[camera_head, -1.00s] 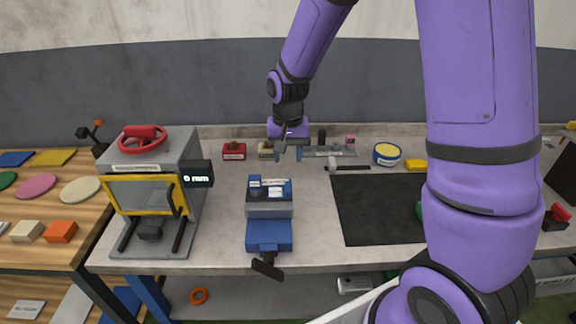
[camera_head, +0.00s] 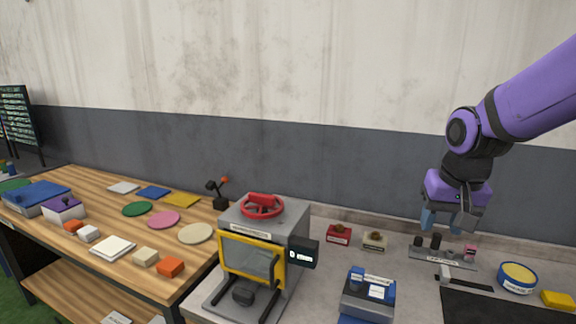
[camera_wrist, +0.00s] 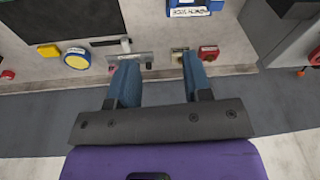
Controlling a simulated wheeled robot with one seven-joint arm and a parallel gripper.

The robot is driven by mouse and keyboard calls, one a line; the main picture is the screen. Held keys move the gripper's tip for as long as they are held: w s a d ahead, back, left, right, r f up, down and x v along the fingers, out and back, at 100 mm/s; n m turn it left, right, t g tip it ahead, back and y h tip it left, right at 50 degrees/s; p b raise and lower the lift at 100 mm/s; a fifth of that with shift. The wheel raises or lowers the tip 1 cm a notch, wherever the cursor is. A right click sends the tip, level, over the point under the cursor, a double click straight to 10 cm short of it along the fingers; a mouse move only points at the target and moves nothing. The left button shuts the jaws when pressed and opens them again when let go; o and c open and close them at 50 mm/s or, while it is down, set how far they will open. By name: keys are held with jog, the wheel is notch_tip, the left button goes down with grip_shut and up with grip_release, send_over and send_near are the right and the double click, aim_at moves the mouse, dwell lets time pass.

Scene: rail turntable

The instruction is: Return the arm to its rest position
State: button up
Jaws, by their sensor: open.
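My gripper (camera_head: 441,222) is at the right of the head view, on my purple arm, above the back of the grey workbench. Its fingers point down and look apart, with nothing held between them. The wrist view shows the two blue fingers (camera_wrist: 155,75) spread, with the bench top beyond them. A grey plate with small upright pegs (camera_head: 440,258) lies below the gripper; I cannot tell the exact gap. The rest of my arm leaves the head view at the right edge.
A grey press with a red handwheel (camera_head: 262,207) stands left of the gripper. A blue vise-like block (camera_head: 368,292) sits in front. Red (camera_head: 339,234) and beige (camera_head: 375,240) blocks lie near the wall. A yellow-topped tin (camera_head: 517,277) is at right. A wooden table (camera_head: 110,215) stands left.

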jog(key=s+d+r+n+t, duration=0.1)
jog(key=s+r, duration=0.3)
jog(key=s, duration=0.4)
jog(key=s+d+r+n+t, duration=0.1)
jog(key=s+r, duration=0.3)
jog(key=s, duration=0.4)
jog(key=shift+r+n+t, duration=0.15)
jog(key=shift+n+t, duration=0.15)
jog(key=shift+t, duration=0.2)
dwell(0.8)
